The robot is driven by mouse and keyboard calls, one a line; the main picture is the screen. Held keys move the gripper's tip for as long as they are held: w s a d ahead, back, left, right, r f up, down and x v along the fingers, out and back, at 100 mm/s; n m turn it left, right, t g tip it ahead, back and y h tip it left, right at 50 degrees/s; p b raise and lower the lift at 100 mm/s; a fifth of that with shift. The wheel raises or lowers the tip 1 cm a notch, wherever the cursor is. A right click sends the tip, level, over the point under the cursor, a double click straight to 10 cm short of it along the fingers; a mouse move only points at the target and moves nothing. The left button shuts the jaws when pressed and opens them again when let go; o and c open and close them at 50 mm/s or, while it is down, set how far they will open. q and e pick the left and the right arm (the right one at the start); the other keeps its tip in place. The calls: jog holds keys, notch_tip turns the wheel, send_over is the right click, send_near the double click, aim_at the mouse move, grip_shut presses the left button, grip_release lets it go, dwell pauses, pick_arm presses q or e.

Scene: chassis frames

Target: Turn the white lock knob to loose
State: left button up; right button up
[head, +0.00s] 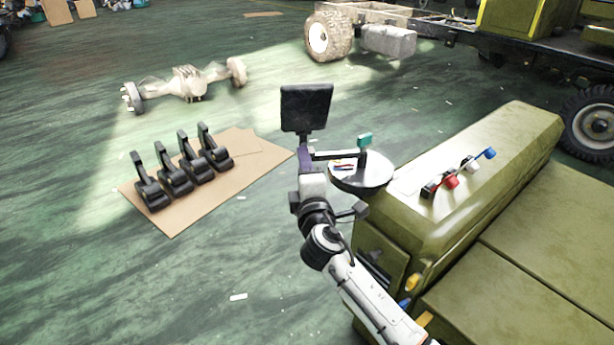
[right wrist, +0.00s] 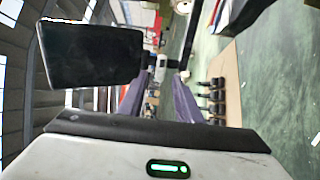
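A row of small coloured knobs or levers sits on top of the olive-green housing at the right of the head view. A whitish knob (head: 468,163) shows between a red one (head: 450,181) and a blue one (head: 490,153); it is too small to tell how it is turned. My right gripper (head: 306,158) is up and left of the housing, well apart from the knobs. In the right wrist view its two purple fingers (right wrist: 158,98) stand apart with nothing between them. The knobs do not show in that view. My left gripper is not in view.
A black flat panel (head: 306,107) stands just beyond my right gripper. A round table (head: 362,182) with small items is beside the housing (head: 520,135). Several black pedals (head: 183,172) lie on cardboard at left. An axle (head: 188,84) and a truck chassis (head: 400,18) are farther back.

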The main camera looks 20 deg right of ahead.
jog(key=s+a, duration=0.1)
jog(key=s, duration=0.6)
jog(key=shift+s+a, duration=0.1)
jog(key=s+f+m+g+y, duration=0.25)
jog(key=s+f, duration=0.35)
jog(key=f, duration=0.3)
jog(key=s+f+m+g+y, duration=0.1)
jog(key=s+f+m+g, duration=0.2)
jog(key=s+f, duration=0.45)
jog(key=s+a+f+m+g+y, duration=0.1)
jog(key=s+f+m, duration=0.3)
jog(key=s, duration=0.5)
jog(key=s+a+f+m+g+y, duration=0.1)
jog(key=s+f+m, duration=0.3)
jog(key=s+f, duration=0.4)
jog(key=shift+s+f+g, duration=0.2)
jog(key=shift+s+g, duration=0.15)
jog(key=shift+g, duration=0.5)
